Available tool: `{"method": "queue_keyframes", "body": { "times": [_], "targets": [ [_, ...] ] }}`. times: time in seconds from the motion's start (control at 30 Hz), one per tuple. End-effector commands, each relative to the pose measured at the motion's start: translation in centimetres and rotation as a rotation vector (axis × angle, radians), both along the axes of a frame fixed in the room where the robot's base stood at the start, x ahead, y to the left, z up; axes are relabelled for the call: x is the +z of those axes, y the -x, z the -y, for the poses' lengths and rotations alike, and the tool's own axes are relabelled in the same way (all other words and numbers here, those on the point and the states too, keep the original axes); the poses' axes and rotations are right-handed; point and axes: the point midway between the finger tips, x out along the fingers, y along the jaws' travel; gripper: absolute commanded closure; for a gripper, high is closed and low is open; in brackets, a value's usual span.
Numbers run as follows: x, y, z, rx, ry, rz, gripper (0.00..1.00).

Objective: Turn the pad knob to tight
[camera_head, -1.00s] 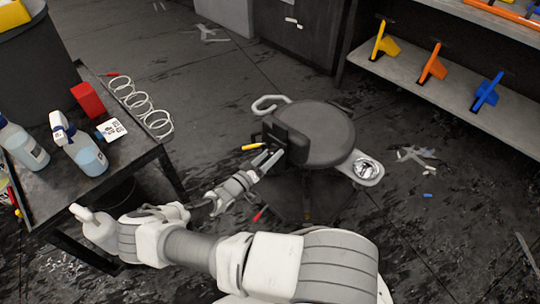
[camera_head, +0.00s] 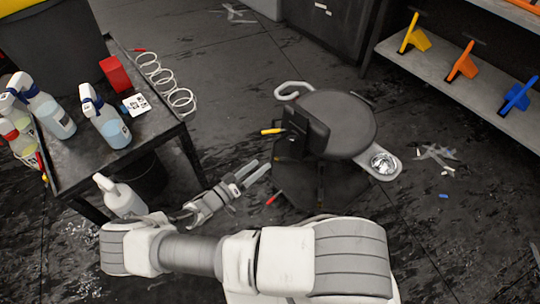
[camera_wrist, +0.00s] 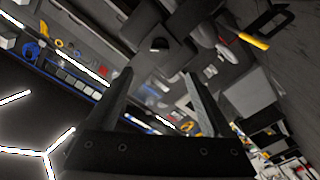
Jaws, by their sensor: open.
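The round dark stool (camera_head: 345,122) stands on the floor right of centre in the head view, with an upright black pad (camera_head: 304,130) at its left side. My gripper (camera_head: 251,174) is open and empty, left of and below the pad, clearly apart from it. In the wrist view, the two fingers of my gripper (camera_wrist: 160,95) are spread wide. Beyond them, at the top centre, are dark stool parts with a small rounded dark piece (camera_wrist: 159,45) that may be the pad knob. I cannot read its setting. No knob shows clearly in the head view.
A yellow-handled tool (camera_head: 272,131) and a red-handled tool (camera_head: 273,198) are by the stool. The black table (camera_head: 70,180) with spray bottles stands left; a shelf (camera_head: 450,85) is at right.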

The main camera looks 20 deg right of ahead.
Motion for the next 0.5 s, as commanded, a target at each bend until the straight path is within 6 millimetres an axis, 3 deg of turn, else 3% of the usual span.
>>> {"method": "queue_keyframes", "body": {
  "times": [0.2, 0.5],
  "targets": [
    [0.0, 0.8, -2.0, 0.001, -0.001, 0.002, 0.15],
    [0.0, 0.9, -2.2, 0.000, 0.000, 0.001, 0.15]
  ]
}}
